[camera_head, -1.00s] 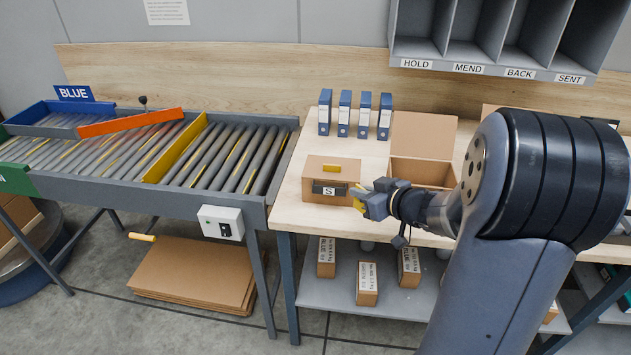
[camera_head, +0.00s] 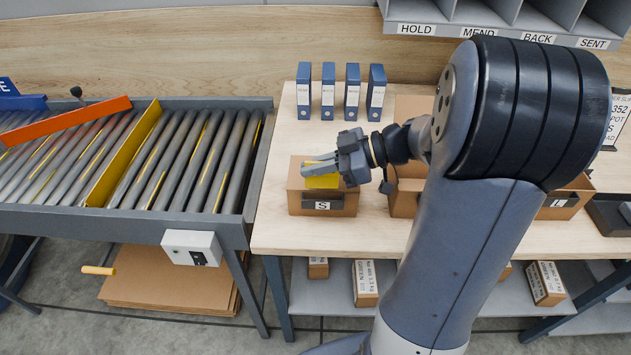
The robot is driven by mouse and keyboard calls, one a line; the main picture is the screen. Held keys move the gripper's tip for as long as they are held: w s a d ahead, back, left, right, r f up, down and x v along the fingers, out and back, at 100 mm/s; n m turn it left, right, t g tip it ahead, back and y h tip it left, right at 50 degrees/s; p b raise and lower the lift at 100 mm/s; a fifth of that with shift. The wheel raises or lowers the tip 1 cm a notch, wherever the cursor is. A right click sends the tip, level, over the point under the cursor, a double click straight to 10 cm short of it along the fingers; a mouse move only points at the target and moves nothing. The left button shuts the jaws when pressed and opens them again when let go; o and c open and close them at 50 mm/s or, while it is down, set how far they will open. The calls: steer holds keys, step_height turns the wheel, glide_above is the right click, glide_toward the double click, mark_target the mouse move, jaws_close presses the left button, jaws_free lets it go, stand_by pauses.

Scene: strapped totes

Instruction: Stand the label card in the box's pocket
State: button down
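The small cardboard box (camera_head: 344,209) stands near the left end of the wooden table. Its front has a dark pocket (camera_head: 339,204) with a white tag marked S. My gripper (camera_head: 318,166) is over the box's front, its grey fingers pointing left. A yellow label card (camera_head: 322,182) shows just below the fingers and appears to be gripped between them. In the picture its lower edge lies above the dark pocket. I cannot tell how far the card is from the box front. The gripper hides part of the box top.
Several blue binders (camera_head: 328,91) stand behind the box. A larger cardboard box (camera_head: 404,204) is to the right, partly hidden by my arm. The roller conveyor (camera_head: 190,160) borders the table on the left. Small boxes (camera_head: 365,284) lie on the shelf below.

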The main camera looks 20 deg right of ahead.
mark_target(315, 187)
step_height(315, 187, down, 5)
steer(key=shift+r, duration=0.2)
steer(key=shift+f, duration=0.2)
steer(key=shift+f, duration=0.2)
steer(key=c, duration=1.6)
jaws_free()
steer(key=shift+r, duration=0.2)
steer(key=shift+r+p, duration=0.2)
steer(key=shift+p, duration=0.25)
steer(key=b+v, duration=0.3)
steer(key=v, duration=0.9)
